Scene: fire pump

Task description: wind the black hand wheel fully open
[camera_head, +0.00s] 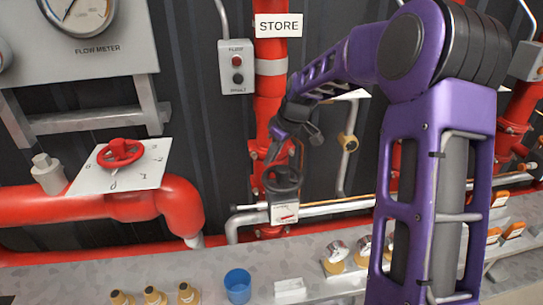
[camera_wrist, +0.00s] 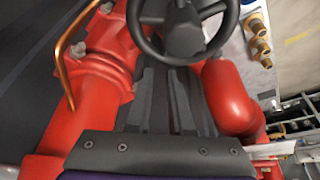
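The black hand wheel (camera_head: 283,181) sits low on the red vertical pipe in the head view, just above a small white plate with a red mark. In the wrist view the wheel (camera_wrist: 183,28) fills the top middle, with its hub and part of the rim showing and its upper part cut off. My gripper (camera_head: 285,151) is just above the wheel in the head view, pointing down at it. In the wrist view its dark fingers (camera_wrist: 170,78) reach up to the near side of the wheel.
A red hand wheel (camera_head: 120,153) on a white plate stands at left. A grey switch box (camera_head: 236,67) hangs left of the pipe. A blue cup (camera_head: 238,285) and several brass fittings (camera_head: 154,296) stand on the grey ledge below. A copper pipe (camera_wrist: 66,60) runs close by.

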